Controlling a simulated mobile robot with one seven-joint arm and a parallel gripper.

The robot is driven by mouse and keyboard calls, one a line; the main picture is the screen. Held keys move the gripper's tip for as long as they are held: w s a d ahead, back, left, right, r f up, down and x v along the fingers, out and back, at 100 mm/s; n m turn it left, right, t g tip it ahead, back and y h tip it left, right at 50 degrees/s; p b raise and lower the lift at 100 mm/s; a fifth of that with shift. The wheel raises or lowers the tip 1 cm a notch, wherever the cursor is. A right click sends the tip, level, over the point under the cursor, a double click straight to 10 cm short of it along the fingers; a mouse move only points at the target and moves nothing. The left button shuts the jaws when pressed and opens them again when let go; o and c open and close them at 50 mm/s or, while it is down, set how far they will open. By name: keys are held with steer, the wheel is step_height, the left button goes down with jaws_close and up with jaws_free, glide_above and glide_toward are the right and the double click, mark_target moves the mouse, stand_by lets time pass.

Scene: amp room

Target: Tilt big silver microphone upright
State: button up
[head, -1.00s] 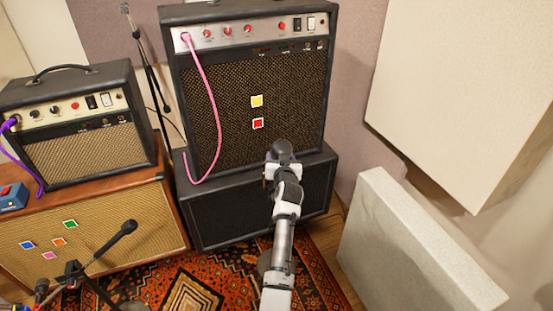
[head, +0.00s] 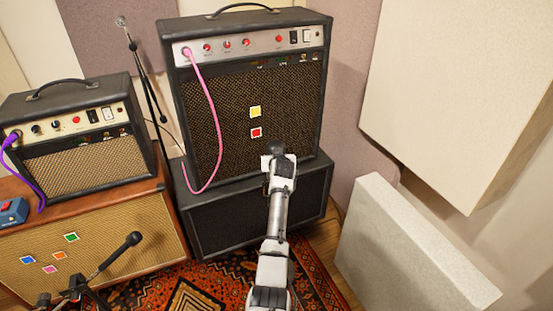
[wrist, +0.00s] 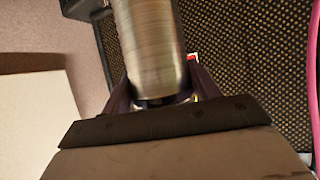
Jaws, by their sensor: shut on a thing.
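In the wrist view, the big silver microphone (wrist: 148,40) is a thick brushed-metal cylinder running up from between my fingers and out of the top edge. My gripper (wrist: 158,88) is shut on its lower part, with a dark purple finger on each side. The microphone's far end is out of frame, so its full tilt cannot be told. In the head view, my gripper (head: 277,157) is at the end of my outstretched arm, in front of the tall amp's lower edge. The arm mostly hides the microphone there.
The tall black amp (head: 215,130) stands on a black cabinet (head: 225,218) beyond my gripper. A smaller amp (head: 85,160) is at left. A black microphone (head: 121,250) on a stand is front left, with another stand (head: 145,75) behind. Pale panels (head: 405,250) stand at right.

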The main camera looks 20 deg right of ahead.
steer(key=o, duration=1.4)
steer(key=shift+c, duration=0.2)
steer(key=b+v, duration=0.2)
steer(key=v, duration=1.1)
steer(key=shift+s+r+b, duration=0.25)
steer(key=shift+s+b, duration=0.05)
steer(key=shift+a, duration=0.15)
